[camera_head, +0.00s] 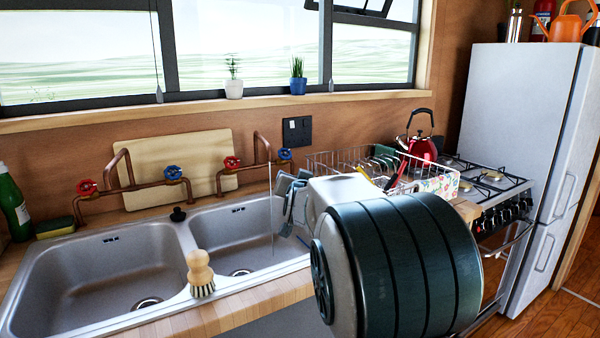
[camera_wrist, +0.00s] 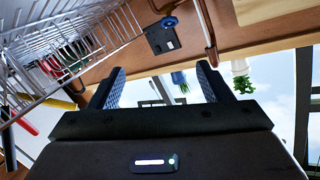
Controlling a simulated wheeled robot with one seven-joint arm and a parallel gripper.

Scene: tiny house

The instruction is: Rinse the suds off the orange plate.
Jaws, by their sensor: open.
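I cannot make out the orange plate in either view; part of the right basin and the counter is hidden behind my arm. My gripper (camera_head: 290,206) is open and empty above the right end of the right sink basin (camera_head: 222,238). Its two fingers stand apart in the wrist view (camera_wrist: 163,84). The right copper tap (camera_head: 262,150) has red and blue handles. A thin vertical line, which looks like running water (camera_head: 271,215), drops from its spout into the right basin, just left of my gripper. No suds can be made out.
A wire dish rack (camera_head: 330,160) with dishes stands right of the sink, close to my gripper. A wooden brush (camera_head: 200,268) stands on the sink's front divider. A cutting board (camera_head: 180,160) leans behind the taps. The left basin (camera_head: 100,270) looks empty.

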